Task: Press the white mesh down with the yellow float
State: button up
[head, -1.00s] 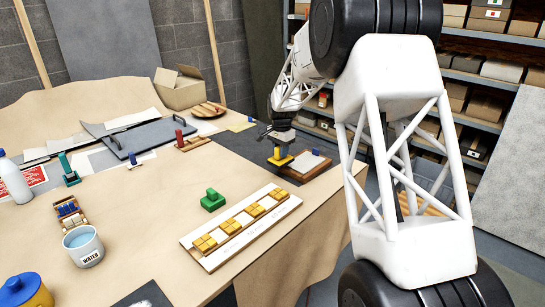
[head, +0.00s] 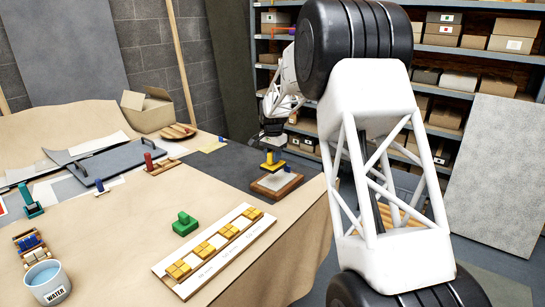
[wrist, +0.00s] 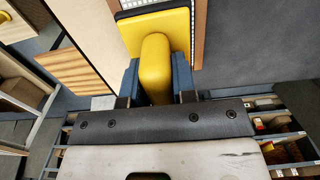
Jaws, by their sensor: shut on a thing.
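My gripper (head: 272,147) is shut on the upright yellow handle of the yellow float (head: 272,164). In the wrist view, the gripper's two blue-grey fingers (wrist: 156,85) sit on either side of the handle of the float (wrist: 155,62). The float's plate has a dark underside edge. Below it is a wooden-framed panel (head: 277,192) with a pale top at the table's far right corner. The float appears slightly above this panel.
A long white-topped board with yellow tile blocks (head: 215,245) and a green float-like tool (head: 185,224) lie nearer on the table. A dark mat (head: 228,160) lies around the panel. A water bucket (head: 46,283) stands front left. Shelves with boxes (head: 460,82) stand behind.

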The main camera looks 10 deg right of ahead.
jog(key=shift+f, duration=0.1)
jog(key=shift+f, duration=2.85)
jog(key=shift+f, duration=0.75)
dwell(0.9)
jog(key=shift+r, duration=0.1)
jog(key=shift+r, duration=3.55)
jog(key=shift+w+d+r, duration=0.1)
jog(key=shift+w+d, duration=1.3)
